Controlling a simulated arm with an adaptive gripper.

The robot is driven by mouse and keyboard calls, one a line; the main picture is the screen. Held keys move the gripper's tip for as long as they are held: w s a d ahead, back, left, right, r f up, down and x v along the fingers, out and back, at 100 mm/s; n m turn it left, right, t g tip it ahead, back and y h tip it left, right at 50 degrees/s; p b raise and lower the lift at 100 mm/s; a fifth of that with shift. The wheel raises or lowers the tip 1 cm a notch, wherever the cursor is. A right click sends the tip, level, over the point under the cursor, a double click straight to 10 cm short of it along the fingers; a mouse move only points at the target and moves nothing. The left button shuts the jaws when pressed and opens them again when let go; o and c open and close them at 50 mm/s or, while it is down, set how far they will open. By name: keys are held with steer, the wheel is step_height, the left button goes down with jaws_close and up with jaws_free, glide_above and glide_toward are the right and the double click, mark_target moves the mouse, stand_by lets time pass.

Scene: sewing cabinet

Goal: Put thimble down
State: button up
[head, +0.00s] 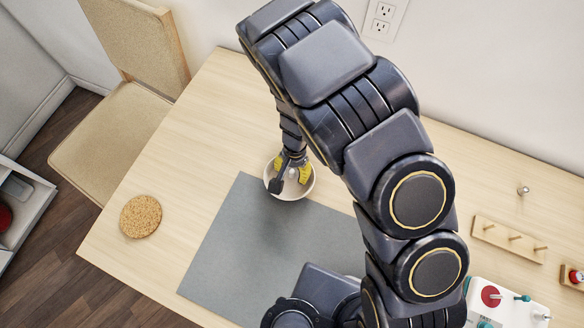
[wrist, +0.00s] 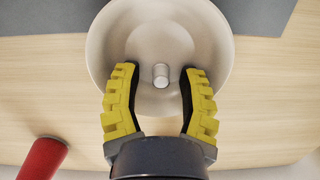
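A small silvery thimble (wrist: 161,77) sits inside a pale round bowl (wrist: 215,50), near the middle of its floor. The bowl also shows in the head view (head: 283,193), at the far edge of the grey mat. My gripper (wrist: 160,68), with yellow-padded fingers, is open and reaches down over the bowl. One finger is on each side of the thimble, with a visible gap on both sides. In the head view my gripper (head: 291,176) partly covers the bowl's inside.
A grey mat (head: 235,255) lies on the wooden table, with a cork coaster (head: 140,216) to its left. A peg rack (head: 508,240), a small metallic object (head: 523,190) and a white machine (head: 510,310) are at right. A red cylinder (wrist: 42,158) shows in the wrist view.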

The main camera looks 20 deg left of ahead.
mark_target(295, 170)
step_height(295, 170, up, 12)
steer(key=w, duration=0.1)
steer(key=shift+w, duration=0.2)
steer(key=shift+r, duration=0.1)
